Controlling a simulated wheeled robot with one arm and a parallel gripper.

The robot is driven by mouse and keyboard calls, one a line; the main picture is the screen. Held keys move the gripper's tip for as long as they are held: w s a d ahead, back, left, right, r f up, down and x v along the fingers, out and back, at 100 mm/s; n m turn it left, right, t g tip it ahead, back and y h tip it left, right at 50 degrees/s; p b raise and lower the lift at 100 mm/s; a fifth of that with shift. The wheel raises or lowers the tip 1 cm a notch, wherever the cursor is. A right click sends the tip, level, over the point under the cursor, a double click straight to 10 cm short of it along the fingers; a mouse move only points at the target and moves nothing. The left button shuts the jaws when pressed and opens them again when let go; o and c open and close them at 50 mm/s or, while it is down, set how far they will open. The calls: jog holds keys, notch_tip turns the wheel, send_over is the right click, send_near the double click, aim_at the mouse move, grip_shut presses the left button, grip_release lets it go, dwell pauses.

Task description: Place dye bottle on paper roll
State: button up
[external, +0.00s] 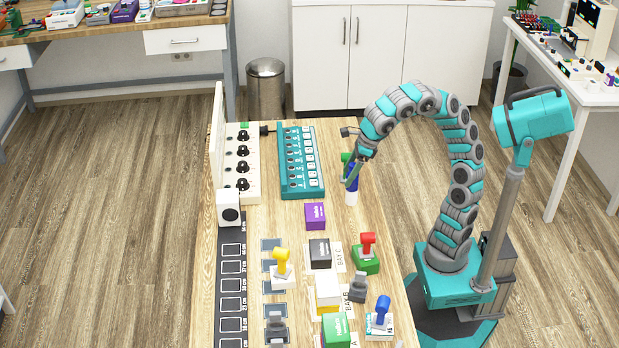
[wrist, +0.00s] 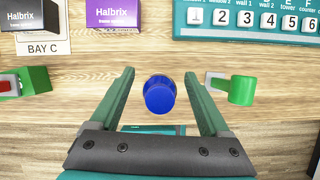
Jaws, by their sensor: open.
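A blue round-topped thing, which looks like the dye bottle (wrist: 160,94), is between the fingers of my gripper (wrist: 158,100) in the wrist view. The fingers are open, with a gap on each side of it. In the external view the blue bottle (external: 352,179) is upright at my gripper (external: 348,176), near the table's right edge. A short white cylinder, perhaps the paper roll (external: 352,198), shows directly below the blue part. I cannot tell for sure whether it is a separate roll, and the wrist view hides it.
A teal button panel (external: 302,162) and a purple box (external: 315,215) are nearby. Several stamps and boxes fill the near table (external: 200,320). Bare wood surrounds the bottle.

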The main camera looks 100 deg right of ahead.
jog(key=p+v, duration=0.3)
jog(key=v, duration=0.9)
jog(key=shift+r, duration=0.2)
jog(key=shift+w+d, duration=0.1)
